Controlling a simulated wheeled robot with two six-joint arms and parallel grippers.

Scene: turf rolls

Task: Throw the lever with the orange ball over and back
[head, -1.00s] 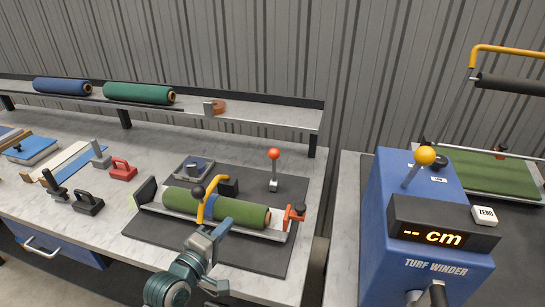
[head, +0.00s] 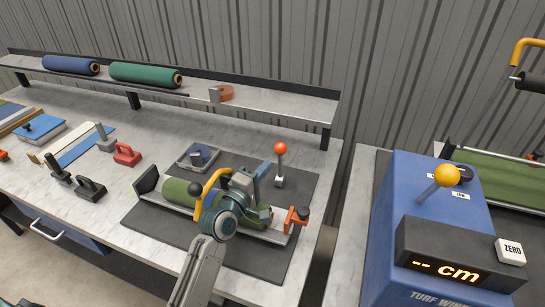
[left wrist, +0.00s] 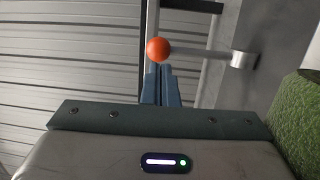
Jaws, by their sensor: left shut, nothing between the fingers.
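The lever with the orange ball (head: 281,149) stands nearly upright on a small grey base at the back right of the dark mat. In the left wrist view its orange ball (left wrist: 158,49) appears just past my fingertips, with the rod running right to its base; I cannot tell whether they touch. My left gripper (head: 263,169) is shut and empty, left of the lever and slightly below the ball, above the green turf roll (head: 180,191). Its blue fingers (left wrist: 161,86) show close together in the wrist view. My right gripper is not in view.
A yellow clamp handle (head: 211,185) arches over the turf roll. A red-orange clamp (head: 295,217) sits at the roll's right end. The blue winder (head: 408,190) with a yellow ball lever (head: 446,176) stands right. A shelf (head: 290,112) runs behind.

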